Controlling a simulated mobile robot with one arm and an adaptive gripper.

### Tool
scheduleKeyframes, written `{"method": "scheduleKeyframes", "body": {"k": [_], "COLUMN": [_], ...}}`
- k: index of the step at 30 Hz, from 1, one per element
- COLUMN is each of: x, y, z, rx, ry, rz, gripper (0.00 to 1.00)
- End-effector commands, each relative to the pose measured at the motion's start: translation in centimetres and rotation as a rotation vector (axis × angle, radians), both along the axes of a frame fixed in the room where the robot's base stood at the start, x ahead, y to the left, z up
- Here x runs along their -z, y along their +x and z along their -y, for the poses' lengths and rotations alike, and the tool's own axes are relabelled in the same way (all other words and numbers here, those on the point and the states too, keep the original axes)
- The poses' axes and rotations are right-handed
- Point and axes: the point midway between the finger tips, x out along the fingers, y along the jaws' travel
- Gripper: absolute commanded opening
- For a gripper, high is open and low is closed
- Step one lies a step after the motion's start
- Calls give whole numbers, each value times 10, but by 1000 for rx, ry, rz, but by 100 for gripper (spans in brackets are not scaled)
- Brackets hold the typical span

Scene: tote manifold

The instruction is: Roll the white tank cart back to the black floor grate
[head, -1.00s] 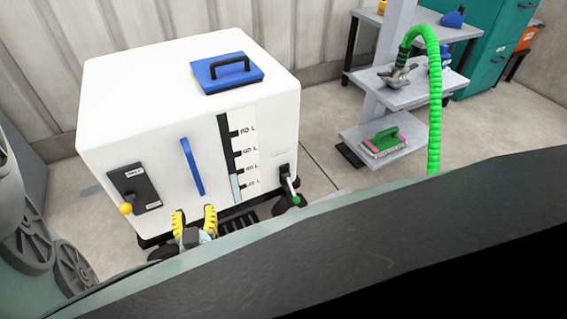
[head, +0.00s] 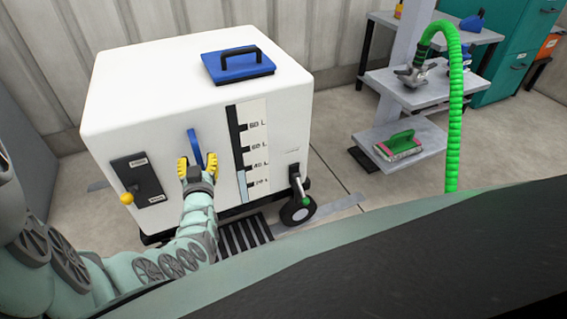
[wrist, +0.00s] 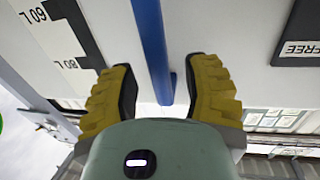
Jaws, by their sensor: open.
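The white tank cart (head: 120,90) stands upright in the left half of the head view, with a blue lid on top and a level scale on its front. Its blue vertical handle (head: 196,149) is on the front face; in the wrist view the handle (wrist: 152,50) runs between my fingers. My gripper (head: 197,163) is open, with yellow fingers on either side of the handle's lower part and a gap on both sides. The black floor grate (head: 243,235) lies at the cart's front lower edge, partly hidden by my arm and the cart.
A black caster wheel (head: 298,211) shows at the cart's front right corner. A black panel with a yellow knob (head: 137,180) is left of the handle. A green hose (head: 455,110) and grey shelves (head: 405,85) stand to the right. Floor between cart and shelves is clear.

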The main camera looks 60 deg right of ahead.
Motion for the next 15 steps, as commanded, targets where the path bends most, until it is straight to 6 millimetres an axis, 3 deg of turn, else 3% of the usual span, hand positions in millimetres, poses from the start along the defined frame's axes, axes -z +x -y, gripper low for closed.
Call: {"method": "scheduleKeyframes", "body": {"k": [6,15], "x": [2,0], "y": [14,15], "z": [12,14], "rx": [-2,-1], "ry": [-1,0], "rz": [-2,-3], "gripper": [48,48]}}
